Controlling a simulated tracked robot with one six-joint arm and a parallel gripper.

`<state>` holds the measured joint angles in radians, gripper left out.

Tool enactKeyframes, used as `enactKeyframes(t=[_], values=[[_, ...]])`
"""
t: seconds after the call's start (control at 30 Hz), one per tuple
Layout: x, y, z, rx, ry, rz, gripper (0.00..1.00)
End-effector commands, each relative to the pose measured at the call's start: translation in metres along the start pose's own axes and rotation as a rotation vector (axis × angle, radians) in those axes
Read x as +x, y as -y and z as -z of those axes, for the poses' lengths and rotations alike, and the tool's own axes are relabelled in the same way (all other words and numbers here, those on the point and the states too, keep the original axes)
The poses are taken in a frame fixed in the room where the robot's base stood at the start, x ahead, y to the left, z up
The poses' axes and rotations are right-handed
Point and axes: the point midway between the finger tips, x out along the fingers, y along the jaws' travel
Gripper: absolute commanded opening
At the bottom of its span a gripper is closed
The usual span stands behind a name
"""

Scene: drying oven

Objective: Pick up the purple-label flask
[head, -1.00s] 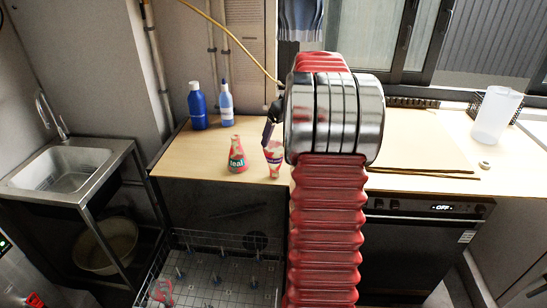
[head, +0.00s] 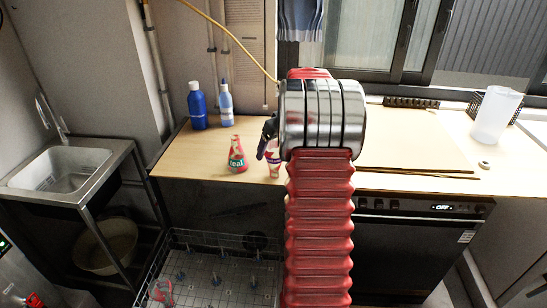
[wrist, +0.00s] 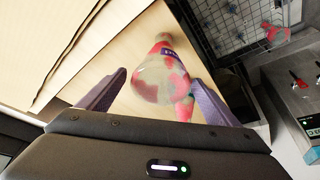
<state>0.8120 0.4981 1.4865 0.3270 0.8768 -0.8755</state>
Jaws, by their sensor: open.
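The purple-label flask (head: 273,164) stands on the wooden counter, partly hidden behind my gripper (head: 265,146) in the head view. In the wrist view this flask (wrist: 158,82), clear with red patches and a purple band at its neck, lies between the two purple-grey fingers of my open gripper (wrist: 158,76). I cannot tell whether either finger touches it. A red flask with a teal label (head: 237,158) stands just left of it in the head view; part of it shows behind the purple-label flask in the wrist view (wrist: 185,107).
Two blue bottles (head: 198,107) (head: 226,103) stand at the counter's back left. A wire rack (head: 210,275) below holds another red-patched flask (head: 162,291). A board (head: 415,150) and a clear jug (head: 495,118) are to the right. A sink (head: 62,168) is at left.

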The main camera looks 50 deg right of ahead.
Motion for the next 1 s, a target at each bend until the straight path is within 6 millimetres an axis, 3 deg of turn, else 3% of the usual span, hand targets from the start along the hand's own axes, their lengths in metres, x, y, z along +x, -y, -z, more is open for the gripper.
enactKeyframes(t=[0.13, 0.3, 0.83, 1.0], values=[[0.022, 0.001, -0.001, 0.000, 0.002, 0.002, 0.85], [0.035, 0.001, 0.000, -0.001, 0.001, 0.001, 0.85], [0.035, 0.001, 0.000, -0.001, 0.000, 0.000, 0.85], [0.035, 0.001, 0.000, -0.001, 0.000, 0.000, 0.73]])
